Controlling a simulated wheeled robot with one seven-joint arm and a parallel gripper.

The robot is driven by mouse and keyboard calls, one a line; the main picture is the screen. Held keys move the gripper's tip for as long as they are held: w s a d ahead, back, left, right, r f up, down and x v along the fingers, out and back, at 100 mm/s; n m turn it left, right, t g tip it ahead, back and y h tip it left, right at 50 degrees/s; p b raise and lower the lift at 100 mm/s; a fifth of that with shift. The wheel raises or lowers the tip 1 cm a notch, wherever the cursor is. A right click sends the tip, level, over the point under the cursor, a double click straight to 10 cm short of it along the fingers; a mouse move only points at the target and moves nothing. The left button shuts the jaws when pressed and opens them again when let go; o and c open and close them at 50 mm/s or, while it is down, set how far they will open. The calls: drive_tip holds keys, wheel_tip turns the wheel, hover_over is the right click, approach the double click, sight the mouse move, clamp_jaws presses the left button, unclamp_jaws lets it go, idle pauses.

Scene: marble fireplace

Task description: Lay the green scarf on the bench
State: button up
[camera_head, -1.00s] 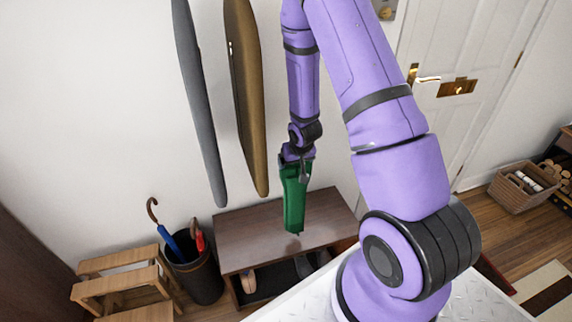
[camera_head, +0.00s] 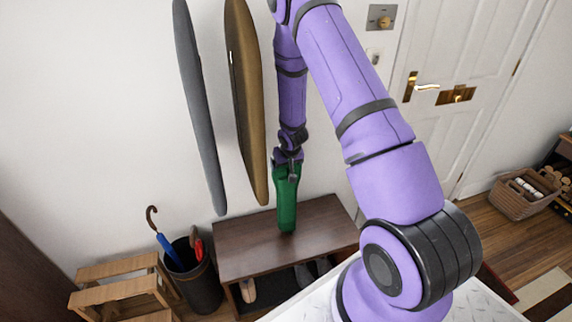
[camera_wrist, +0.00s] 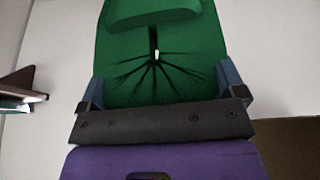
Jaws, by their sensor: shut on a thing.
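The green scarf (camera_head: 287,205) hangs from my gripper (camera_head: 287,168) over the dark wooden bench (camera_head: 245,246) in the head view. Its lower end shows against the back part of the bench top; I cannot tell whether it touches the wood. In the wrist view the scarf (camera_wrist: 165,60) fills the space ahead of my gripper (camera_wrist: 160,98), with creases gathering between the jaws. The gripper is shut on the scarf. The fingertips are largely hidden by the cloth.
A dark umbrella bin (camera_head: 198,283) and a wooden step stool (camera_head: 120,291) stand left of the bench. Shoes (camera_head: 247,290) sit below it. The visible bench top is otherwise clear.

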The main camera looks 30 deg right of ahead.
drive_tip(key=o, duration=1)
drive_tip(key=shift+f, duration=0.1)
drive_tip(key=v, duration=1.2)
drive_tip(key=shift+s, duration=0.1)
